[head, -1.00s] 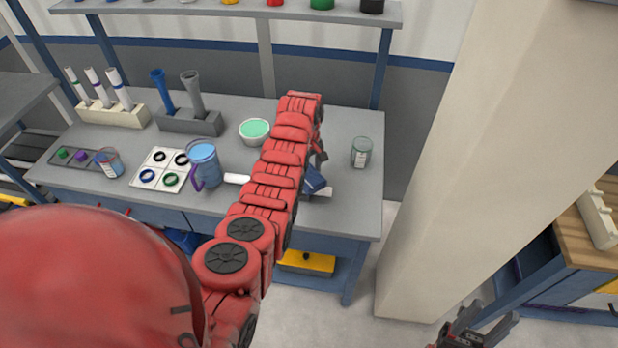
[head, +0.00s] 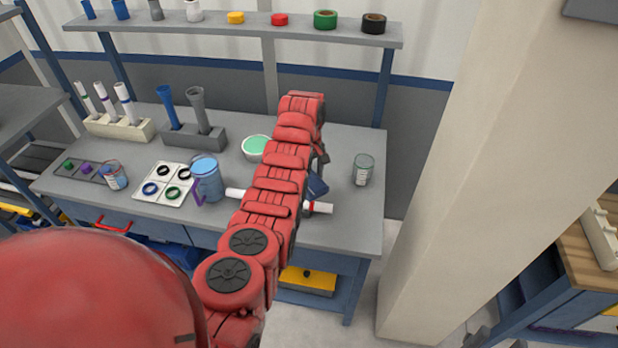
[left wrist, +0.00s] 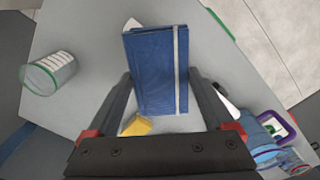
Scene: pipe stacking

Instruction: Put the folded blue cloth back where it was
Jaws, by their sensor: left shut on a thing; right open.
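The folded blue cloth (left wrist: 155,70), a flat dark blue rectangle with a pale strip along one side, is between the fingers of my left gripper (left wrist: 160,76) in the left wrist view. My left gripper is shut on it, above the grey bench. In the head view my red left arm hides most of that gripper, and only a blue corner of the cloth (head: 317,187) shows beside it.
A white tube (head: 319,207) lies on the bench (head: 345,228) under my left arm. A glass beaker (head: 362,170) stands to the right, a green-filled bowl (head: 256,147) behind, and a blue jug (head: 207,182) to the left. A pillar (head: 450,160) rises right of the bench.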

